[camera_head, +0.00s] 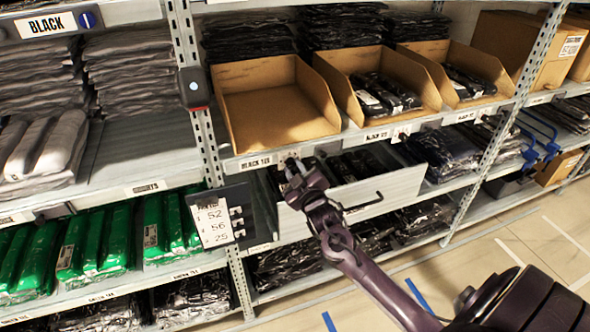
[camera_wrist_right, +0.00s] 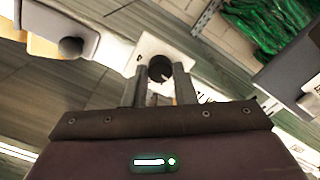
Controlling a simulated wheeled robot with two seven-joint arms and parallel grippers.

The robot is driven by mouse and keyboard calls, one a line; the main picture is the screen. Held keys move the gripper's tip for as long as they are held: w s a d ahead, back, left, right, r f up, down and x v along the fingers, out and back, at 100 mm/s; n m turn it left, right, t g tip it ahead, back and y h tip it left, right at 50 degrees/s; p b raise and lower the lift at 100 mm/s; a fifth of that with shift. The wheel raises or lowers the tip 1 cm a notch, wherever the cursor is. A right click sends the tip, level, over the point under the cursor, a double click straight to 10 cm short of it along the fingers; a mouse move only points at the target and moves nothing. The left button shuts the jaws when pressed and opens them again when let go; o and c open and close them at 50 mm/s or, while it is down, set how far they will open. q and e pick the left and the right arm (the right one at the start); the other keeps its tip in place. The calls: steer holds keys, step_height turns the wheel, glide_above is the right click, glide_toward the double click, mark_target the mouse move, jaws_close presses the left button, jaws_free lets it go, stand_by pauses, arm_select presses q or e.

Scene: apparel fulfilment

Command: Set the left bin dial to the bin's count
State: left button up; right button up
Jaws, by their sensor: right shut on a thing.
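The left bin (camera_head: 275,105) is an open cardboard bin on the upper shelf, and its visible floor is bare. My right gripper (camera_head: 292,166) is at the shelf edge just below its front. In the right wrist view, its fingers (camera_wrist_right: 160,92) are shut on a dark round dial (camera_wrist_right: 160,68) set on a white square plate (camera_wrist_right: 147,48). The dial's marks are too small to read, and the gripper hides it in the head view. The label (camera_head: 255,161) below the bin is partly legible. My left gripper is not in view.
Two more cardboard bins with black packs stand to the right; the middle one (camera_head: 378,80) is nearest. A pale drawer (camera_head: 355,196) juts out below my gripper. A dark board with a number card (camera_head: 212,222) hangs at the left post.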

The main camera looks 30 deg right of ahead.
steer(key=o, duration=1)
steer(key=shift+s+a+f, duration=0.1)
steer(key=shift+s, duration=0.4)
steer(key=b+v, duration=0.1)
steer(key=v, duration=0.5)
steer(key=shift+s, duration=0.4)
